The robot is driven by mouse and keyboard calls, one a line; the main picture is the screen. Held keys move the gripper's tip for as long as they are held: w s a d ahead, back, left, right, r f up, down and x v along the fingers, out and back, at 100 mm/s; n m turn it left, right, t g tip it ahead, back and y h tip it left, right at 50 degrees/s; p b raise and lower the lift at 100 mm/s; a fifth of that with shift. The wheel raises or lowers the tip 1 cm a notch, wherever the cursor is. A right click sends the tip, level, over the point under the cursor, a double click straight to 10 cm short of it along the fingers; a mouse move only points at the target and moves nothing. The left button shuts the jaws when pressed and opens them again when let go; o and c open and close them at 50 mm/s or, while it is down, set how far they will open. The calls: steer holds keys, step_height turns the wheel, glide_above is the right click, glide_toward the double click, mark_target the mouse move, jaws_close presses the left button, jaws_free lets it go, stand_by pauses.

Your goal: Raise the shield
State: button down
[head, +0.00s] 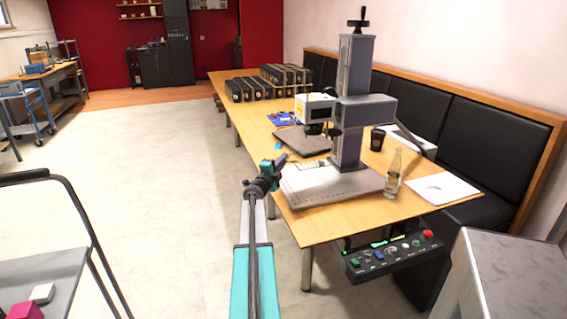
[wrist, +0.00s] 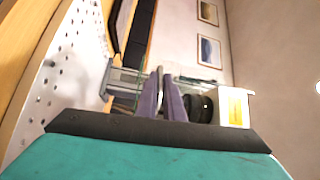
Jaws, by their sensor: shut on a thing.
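The laser marker (head: 350,110) stands on the table, with a grey column, a head on an arm, and a perforated base plate (head: 325,187). My gripper (head: 284,158) is at the plate's left front edge, below and left of the marker's head. In the wrist view, the fingers of my gripper (wrist: 164,92) are close together on a thin edge, which appears to be the shield's. A faint clear, greenish panel, seemingly the shield (wrist: 127,91), shows beside the fingers. I cannot make out its outline in the head view.
A glass bottle (head: 394,173), a dark cup (head: 377,140) and a white paper (head: 440,188) are on the table to the right. A control panel (head: 392,255) hangs at the front edge. Open floor lies to the left.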

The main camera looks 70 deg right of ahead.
step_height(320, 180, up, 13)
steer(key=p, duration=0.7)
steer(key=shift+f+p, duration=0.2)
steer(key=shift+p, duration=0.1)
steer(key=shift+a, duration=0.1)
steer(key=c, duration=2.3)
jaws_free()
steer(key=o, duration=0.4)
steer(key=shift+a+r, duration=0.15)
steer(key=shift+a, duration=0.1)
steer(key=w+a+f+b, duration=0.1)
steer(key=a+f+b, duration=0.1)
steer(key=a, duration=1.1)
steer(key=shift+w+a, duration=0.1)
